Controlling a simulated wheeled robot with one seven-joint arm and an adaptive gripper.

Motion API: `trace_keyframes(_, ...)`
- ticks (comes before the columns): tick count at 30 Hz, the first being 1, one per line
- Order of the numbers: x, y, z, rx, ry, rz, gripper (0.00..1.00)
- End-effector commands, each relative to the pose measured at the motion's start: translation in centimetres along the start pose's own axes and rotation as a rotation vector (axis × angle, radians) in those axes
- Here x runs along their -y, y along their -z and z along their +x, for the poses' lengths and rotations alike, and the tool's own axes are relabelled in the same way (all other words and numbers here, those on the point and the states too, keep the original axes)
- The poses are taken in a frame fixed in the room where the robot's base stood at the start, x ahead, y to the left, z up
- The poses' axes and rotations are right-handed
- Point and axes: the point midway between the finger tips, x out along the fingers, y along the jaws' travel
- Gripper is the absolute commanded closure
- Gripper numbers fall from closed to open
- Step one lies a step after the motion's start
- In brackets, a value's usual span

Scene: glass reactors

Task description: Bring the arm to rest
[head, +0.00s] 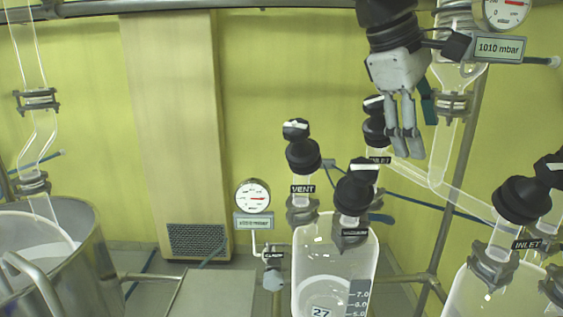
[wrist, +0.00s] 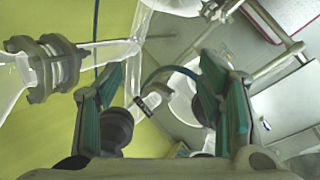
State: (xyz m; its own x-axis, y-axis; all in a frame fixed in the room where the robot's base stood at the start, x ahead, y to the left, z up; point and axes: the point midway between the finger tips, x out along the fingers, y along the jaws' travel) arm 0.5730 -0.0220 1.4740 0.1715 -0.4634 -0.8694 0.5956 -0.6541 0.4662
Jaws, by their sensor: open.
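My gripper (head: 404,142) hangs at the upper right in the head view, fingers pointing down, above and beside the black valve caps of the glass reactor. In the wrist view its two green-padded fingers (wrist: 163,108) stand apart with nothing held between them. A black valve cap (wrist: 116,128) shows by the left finger in the wrist view, seemingly behind it; I cannot tell whether they touch. The arm above the gripper is mostly cut off by the top edge of the head view.
Glass reactor 27 (head: 335,260) has black VENT (head: 303,155) and vacuum (head: 355,190) valves. A second vessel with an INLET valve (head: 522,200) stands right. Glass tubing (head: 440,175), a gauge (head: 253,195) and a 1010 mbar display (head: 499,48) are nearby. A steel vat (head: 90,250) stands left.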

Motion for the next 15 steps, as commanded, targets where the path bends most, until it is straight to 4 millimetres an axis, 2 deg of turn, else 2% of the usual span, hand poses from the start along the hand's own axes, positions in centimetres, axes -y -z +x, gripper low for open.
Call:
trace_keyframes(1,0.9,-1.3,0.8,-0.036,0.023,0.040,0.39)
trace_keyframes(6,5.4,-4.4,3.4,-0.171,0.115,0.209,0.39)
trace_keyframes(15,14.9,-8.1,8.4,-0.371,0.274,0.576,0.39)
